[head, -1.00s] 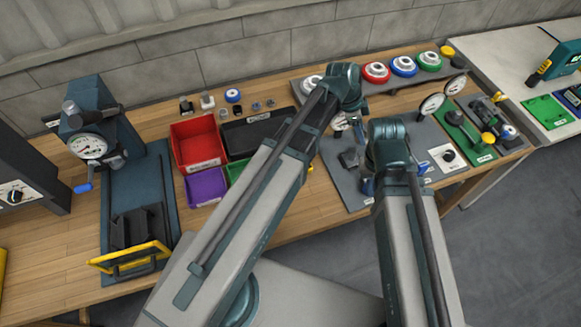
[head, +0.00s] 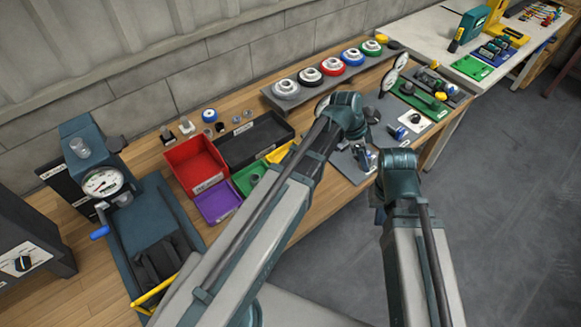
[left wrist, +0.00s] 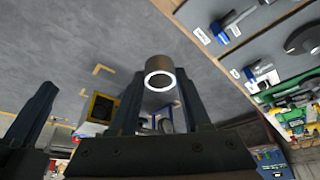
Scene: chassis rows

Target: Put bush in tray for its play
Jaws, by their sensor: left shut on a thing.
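In the left wrist view my left gripper (left wrist: 158,92) is shut on a short brown-grey bush (left wrist: 158,66) with a bright ring-shaped end. The bush sits between the two fingertips, clear of the bench, above grey floor in that picture. In the head view the left wrist hides the fingers and the bush. The trays stand together on the wooden bench: red (head: 193,163), black (head: 262,157), purple (head: 217,202), green (head: 243,185) and yellow (head: 281,153), partly hidden by my left arm. My right gripper (head: 378,205) is low at centre right; its jaws are hidden behind its wrist.
A dial-gauge press (head: 103,182) stands left of the trays. Behind them are small loose parts (head: 187,126). A rack of coloured rings (head: 330,67) runs along the back. A grey gauge board (head: 350,168) lies under my left wrist. Open floor is at the right.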

